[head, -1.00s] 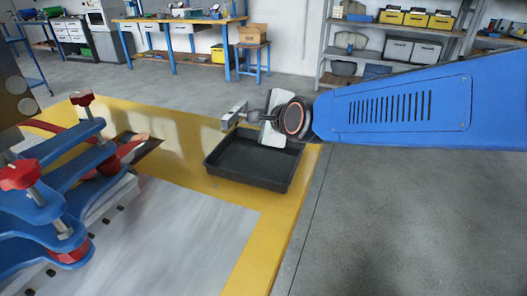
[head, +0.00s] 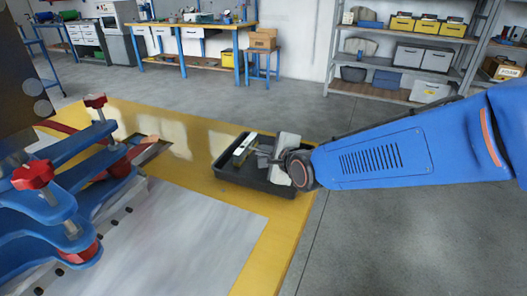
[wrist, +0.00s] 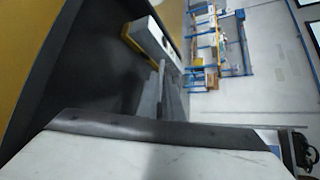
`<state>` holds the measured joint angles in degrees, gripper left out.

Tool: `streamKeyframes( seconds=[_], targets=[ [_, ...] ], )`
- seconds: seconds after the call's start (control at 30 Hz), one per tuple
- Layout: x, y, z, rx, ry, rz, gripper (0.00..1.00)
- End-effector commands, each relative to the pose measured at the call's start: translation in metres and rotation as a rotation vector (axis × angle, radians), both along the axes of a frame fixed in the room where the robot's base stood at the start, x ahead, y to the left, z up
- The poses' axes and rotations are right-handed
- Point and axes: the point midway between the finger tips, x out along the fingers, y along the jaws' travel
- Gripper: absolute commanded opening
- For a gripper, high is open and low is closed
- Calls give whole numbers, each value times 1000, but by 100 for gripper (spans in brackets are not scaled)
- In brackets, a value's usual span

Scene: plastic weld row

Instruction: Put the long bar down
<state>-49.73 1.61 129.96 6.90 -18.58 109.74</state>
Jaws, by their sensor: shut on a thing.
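The long bar (head: 244,148) is a pale grey block-like piece with a yellowish side, at the tip of my gripper (head: 260,155) in the head view. My gripper is shut on it. The bar is low over or inside the black tray (head: 228,177), towards its far left part; I cannot tell whether it touches the tray floor. In the wrist view the bar (wrist: 150,38) shows near the top, past the narrow grey fingers (wrist: 162,85), with the dark tray wall (wrist: 38,75) at the left. My wrist hides the tray's right part.
The tray stands on the yellow table edge (head: 272,245). A blue clamp fixture with red knobs (head: 33,176) and a pale metal plate (head: 165,240) are at the left. Open grey floor lies right. Shelves (head: 405,60) and a workbench (head: 190,25) stand behind.

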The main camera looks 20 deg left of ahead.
Motion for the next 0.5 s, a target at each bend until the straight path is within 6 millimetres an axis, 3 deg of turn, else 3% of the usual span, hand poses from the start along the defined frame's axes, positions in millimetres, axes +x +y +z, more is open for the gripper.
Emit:
streamKeyframes(
  seconds=[0.3, 0.33, 0.5],
  targets=[
    [0, 0, -1, 1, -1, 0, 0],
    [0, 0, -2, 0, 0, 0, 14],
    [0, 0, -2, 0, 0, 0, 14]
  ],
)
